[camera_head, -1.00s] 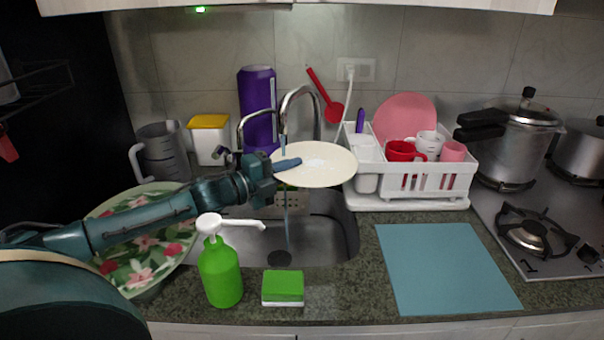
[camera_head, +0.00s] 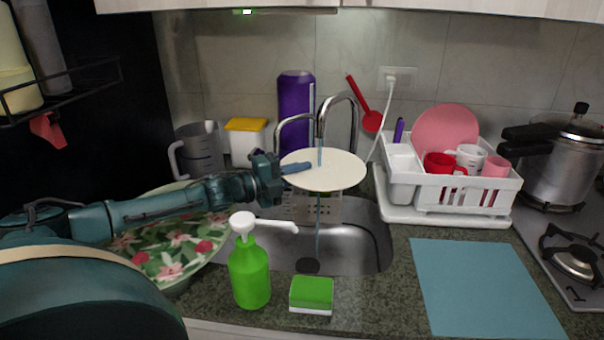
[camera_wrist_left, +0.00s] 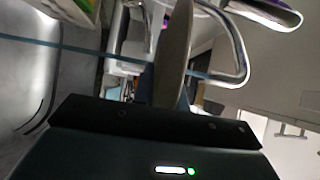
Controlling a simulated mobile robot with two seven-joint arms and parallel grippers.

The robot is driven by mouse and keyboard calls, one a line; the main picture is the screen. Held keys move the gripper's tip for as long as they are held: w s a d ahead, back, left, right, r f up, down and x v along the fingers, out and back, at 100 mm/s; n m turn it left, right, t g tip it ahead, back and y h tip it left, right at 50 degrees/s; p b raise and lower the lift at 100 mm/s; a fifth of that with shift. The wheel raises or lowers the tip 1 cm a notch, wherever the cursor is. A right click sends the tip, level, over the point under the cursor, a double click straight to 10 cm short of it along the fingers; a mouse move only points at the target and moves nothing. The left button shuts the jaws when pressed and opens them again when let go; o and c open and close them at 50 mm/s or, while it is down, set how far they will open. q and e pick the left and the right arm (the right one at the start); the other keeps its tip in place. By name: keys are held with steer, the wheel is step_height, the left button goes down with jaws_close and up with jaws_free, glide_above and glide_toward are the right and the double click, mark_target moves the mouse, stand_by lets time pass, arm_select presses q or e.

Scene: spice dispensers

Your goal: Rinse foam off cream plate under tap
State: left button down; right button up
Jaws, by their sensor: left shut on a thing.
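The cream plate (camera_head: 338,176) is held nearly level above the sink. My left gripper (camera_head: 296,168) is shut on its left edge. The curved metal tap (camera_head: 341,99) stands behind the plate, and a thin blue water stream (camera_head: 320,152) comes down onto the plate's left part. The stream also shows below it, down to the drain. I see no clear foam on the plate's top; its underside is hidden. In the left wrist view the plate (camera_wrist_left: 173,50) shows edge-on, with the tap (camera_wrist_left: 241,60) beside it. My right gripper is out of view.
The sink (camera_head: 355,245) lies below. A green soap bottle (camera_head: 249,275) and green sponge (camera_head: 311,292) stand at its front edge. A floral plate (camera_head: 165,250) lies left, under my arm. A white dish rack (camera_head: 450,195) is to the right; a blue mat (camera_head: 485,285) is bare.

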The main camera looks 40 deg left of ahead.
mark_target(313, 188)
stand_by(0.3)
arm_select(q)
steer(key=shift+s+d+p, duration=0.25)
steer(key=shift+s+d, duration=0.1)
steer(key=shift+d, duration=0.2)
steer(key=shift+s+d+p, duration=0.2)
steer(key=shift+s+d, duration=0.1)
steer(key=shift+d, duration=0.2)
steer(key=s+d+p, duration=0.1)
steer(key=d, duration=0.1)
steer(key=s+d+p, duration=0.1)
steer(key=d+p, duration=0.1)
steer(key=shift+s+r, duration=0.15)
steer(key=shift+s+d+p, duration=0.25)
steer(key=shift+d+p, duration=0.15)
stand_by(0.4)
